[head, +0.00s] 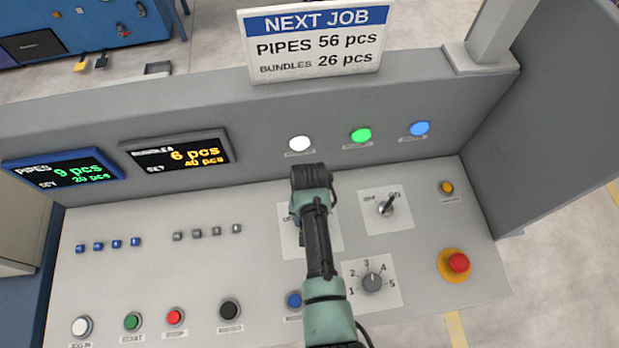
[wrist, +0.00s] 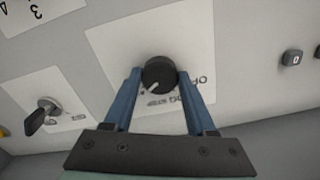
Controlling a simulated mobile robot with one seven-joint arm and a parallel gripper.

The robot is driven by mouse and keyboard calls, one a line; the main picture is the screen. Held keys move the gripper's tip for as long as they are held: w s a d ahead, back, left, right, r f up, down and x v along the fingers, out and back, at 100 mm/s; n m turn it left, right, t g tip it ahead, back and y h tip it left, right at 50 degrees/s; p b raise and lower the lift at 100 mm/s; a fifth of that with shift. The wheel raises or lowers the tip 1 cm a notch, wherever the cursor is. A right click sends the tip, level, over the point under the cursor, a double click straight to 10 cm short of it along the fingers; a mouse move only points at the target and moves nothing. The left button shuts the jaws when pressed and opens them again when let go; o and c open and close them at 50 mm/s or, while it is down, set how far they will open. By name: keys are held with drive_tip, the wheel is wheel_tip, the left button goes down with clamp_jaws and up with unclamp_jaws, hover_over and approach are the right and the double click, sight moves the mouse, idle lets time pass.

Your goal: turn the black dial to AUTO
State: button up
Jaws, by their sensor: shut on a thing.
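The black dial (wrist: 159,75) sits on a white plate on the console, seen in the wrist view. My gripper (wrist: 160,78) has its two blue fingers on either side of the dial, shut on it. A pale pointer line on the dial points toward the lower left of the wrist view. The plate's lettering is upside down and partly covered, so I cannot tell which word the pointer is at. In the head view my gripper (head: 312,180) and arm hide the dial; only edges of its plate (head: 288,240) show.
An OFF/ON key switch (head: 387,207) is just right of my arm. A numbered grey knob (head: 372,282) and a red emergency button (head: 459,262) are lower right. Several push buttons line the front left. Two displays (head: 175,152) and a NEXT JOB sign (head: 316,45) stand behind.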

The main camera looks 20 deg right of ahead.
drive_tip(key=shift+w+r+m, duration=0.1)
drive_tip(key=shift+m, duration=0.2)
drive_tip(key=o, duration=1.4)
wheel_tip(320, 180, up, 13)
drive_tip(key=shift+f+b, duration=0.1)
drive_tip(key=shift+b, duration=0.6)
